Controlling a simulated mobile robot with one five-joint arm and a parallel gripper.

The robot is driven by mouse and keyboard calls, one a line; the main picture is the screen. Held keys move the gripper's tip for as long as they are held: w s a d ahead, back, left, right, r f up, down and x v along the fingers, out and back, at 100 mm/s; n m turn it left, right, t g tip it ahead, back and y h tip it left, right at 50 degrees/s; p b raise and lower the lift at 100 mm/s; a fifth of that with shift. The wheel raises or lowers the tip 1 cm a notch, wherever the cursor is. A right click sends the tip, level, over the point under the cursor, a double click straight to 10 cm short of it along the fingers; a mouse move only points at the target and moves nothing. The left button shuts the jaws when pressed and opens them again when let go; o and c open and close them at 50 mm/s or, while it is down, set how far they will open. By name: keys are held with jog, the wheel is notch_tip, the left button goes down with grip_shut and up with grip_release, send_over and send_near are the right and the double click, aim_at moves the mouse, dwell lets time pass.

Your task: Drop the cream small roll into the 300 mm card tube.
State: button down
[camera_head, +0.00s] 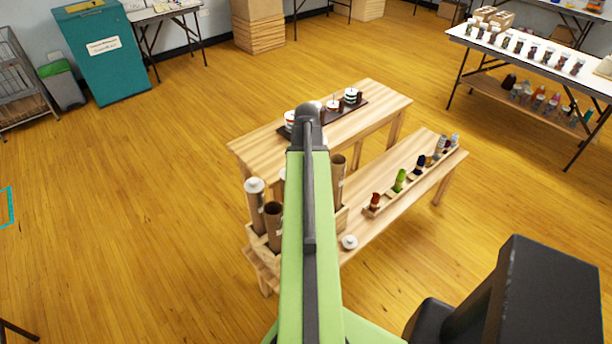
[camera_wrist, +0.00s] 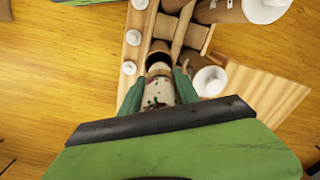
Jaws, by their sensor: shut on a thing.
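My gripper (camera_wrist: 157,86) is shut on a cream small roll (camera_wrist: 157,96) with red and green marks, in the wrist view. Just beyond the roll's far end is the dark open mouth of a brown card tube (camera_wrist: 159,57); I cannot tell whether they touch or whether the roll is above it. In the head view, open brown card tubes (camera_head: 273,226) and (camera_head: 338,178) and a white-capped tube (camera_head: 255,203) stand in a wooden rack on the bench. No tube's length can be read. My arm hides the gripper and roll there.
A white round cap (camera_head: 349,242) lies beside the rack. A rail with several small coloured items (camera_head: 400,182) is on the lower bench (camera_head: 388,212). A dark tray (camera_head: 339,113) with rolls is on the higher bench behind. Open floor lies left.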

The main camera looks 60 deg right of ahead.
notch_tip(320, 180, down, 5)
jog(key=b, duration=0.4)
jog(key=c, duration=0.8)
grip_release()
jog(key=shift+r, duration=0.1)
notch_tip(320, 180, up, 18)
jog(key=p, duration=1.7)
jog(key=shift+f+p, duration=0.25)
jog(key=shift+p, duration=0.05)
jog(key=shift+f, duration=0.1)
